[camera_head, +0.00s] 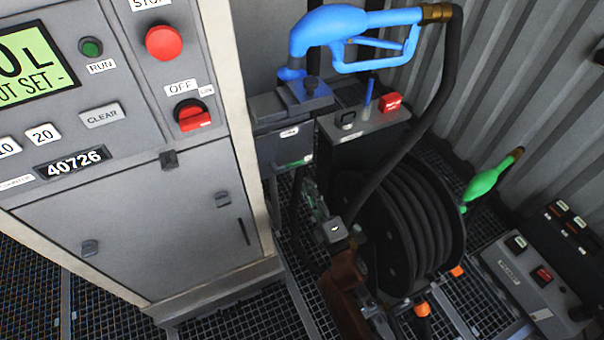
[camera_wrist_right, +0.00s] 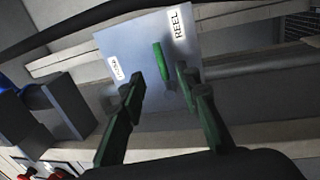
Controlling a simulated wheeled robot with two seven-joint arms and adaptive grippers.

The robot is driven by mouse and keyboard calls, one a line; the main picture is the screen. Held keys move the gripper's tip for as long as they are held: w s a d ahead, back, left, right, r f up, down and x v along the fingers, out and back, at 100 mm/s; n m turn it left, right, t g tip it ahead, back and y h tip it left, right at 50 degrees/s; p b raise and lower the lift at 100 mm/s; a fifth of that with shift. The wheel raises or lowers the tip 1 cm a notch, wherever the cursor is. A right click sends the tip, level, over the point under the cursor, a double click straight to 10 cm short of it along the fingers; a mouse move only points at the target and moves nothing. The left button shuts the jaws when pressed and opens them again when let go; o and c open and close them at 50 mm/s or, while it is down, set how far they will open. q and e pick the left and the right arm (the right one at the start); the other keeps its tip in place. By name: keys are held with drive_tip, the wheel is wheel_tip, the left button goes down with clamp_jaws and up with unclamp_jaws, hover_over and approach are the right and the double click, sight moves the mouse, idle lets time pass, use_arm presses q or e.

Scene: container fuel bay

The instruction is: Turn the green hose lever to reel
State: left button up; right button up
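In the right wrist view a short green lever (camera_wrist_right: 161,62) stands on a pale plate (camera_wrist_right: 140,40). The word REEL is printed right of the lever, and a smaller, blurred label is at its left. My right gripper (camera_wrist_right: 157,80) is open, with its dark green-tinted fingers pointing at the plate, one on each side of the lever in the picture. I cannot tell whether they touch it. In the head view my right gripper (camera_head: 317,205) is beside the hose reel (camera_head: 405,225), below a grey box; the lever is not clear there. My left gripper is not in view.
A blue nozzle (camera_head: 350,30) rests on its holder above, its black hose running down to the reel. The grey pump cabinet (camera_head: 140,225) stands left. A green nozzle (camera_head: 485,182) and a control box (camera_head: 520,275) are at the right. The floor is dark grating.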

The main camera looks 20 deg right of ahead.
drive_tip(key=shift+v, duration=1.15)
